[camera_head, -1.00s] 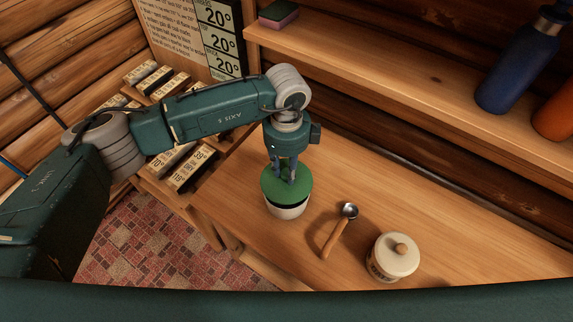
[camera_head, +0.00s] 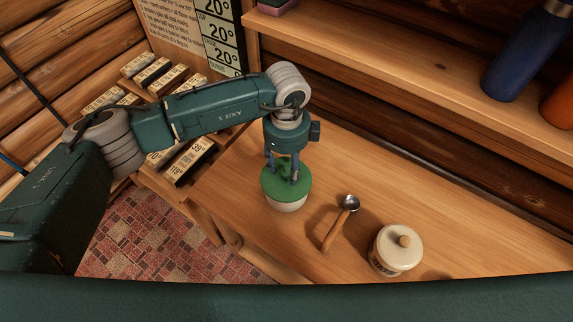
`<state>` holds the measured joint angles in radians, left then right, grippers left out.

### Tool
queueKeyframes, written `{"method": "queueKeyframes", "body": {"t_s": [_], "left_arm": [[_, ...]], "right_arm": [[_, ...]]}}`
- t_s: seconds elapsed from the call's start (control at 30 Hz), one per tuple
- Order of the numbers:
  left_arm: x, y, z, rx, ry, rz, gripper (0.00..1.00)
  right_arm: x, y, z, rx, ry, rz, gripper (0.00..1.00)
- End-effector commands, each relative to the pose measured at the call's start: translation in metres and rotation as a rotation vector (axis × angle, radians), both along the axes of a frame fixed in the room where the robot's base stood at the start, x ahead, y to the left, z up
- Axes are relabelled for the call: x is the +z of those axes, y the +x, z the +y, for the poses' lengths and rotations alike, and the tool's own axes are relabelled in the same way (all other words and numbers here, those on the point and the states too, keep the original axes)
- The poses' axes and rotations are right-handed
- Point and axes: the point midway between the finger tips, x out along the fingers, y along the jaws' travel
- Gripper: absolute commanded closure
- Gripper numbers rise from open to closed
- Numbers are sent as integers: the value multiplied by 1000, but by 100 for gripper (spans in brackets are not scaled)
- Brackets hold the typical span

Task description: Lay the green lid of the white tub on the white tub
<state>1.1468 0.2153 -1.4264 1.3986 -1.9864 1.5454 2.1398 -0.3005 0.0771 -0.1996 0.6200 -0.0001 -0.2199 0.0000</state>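The green lid (camera_head: 279,189) lies on top of the white tub (camera_head: 288,206), flat as far as I can see, and no dark gap shows between them. The tub stands on the wooden counter near its left end, and only its lower wall shows below the lid. My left gripper (camera_head: 282,174) is right above the lid, pointing down. Its fingers are spread apart, one on each side of the lid's small green knob (camera_head: 284,164), and look open. My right gripper is not in view.
A scoop with a wooden handle (camera_head: 333,234) lies right of the tub. A cream lidded jar (camera_head: 396,252) stands farther right. A shelf behind holds a blue bottle (camera_head: 525,55). Small labelled boxes (camera_head: 188,160) sit on a rack at left.

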Motion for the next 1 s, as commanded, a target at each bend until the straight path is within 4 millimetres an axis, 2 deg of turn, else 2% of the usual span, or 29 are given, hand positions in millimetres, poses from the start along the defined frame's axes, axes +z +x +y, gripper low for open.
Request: {"method": "queueKeyframes", "body": {"t_s": [0.23, 0.37, 0.47, 0.8, 1.0], "left_arm": [[0, 0, 0, 0, 0, 0, 53], [8, 1, 0, 0, -1, -2, 53], [24, 1, 0, 0, -1, -4, 53], [94, 1, 0, -1, -1, -4, 53], [116, 0, 0, 0, 0, -1, 53]], "right_arm": [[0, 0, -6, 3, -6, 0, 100], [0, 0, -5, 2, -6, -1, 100], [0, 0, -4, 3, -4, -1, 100], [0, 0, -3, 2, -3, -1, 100], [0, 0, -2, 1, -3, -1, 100]]}}
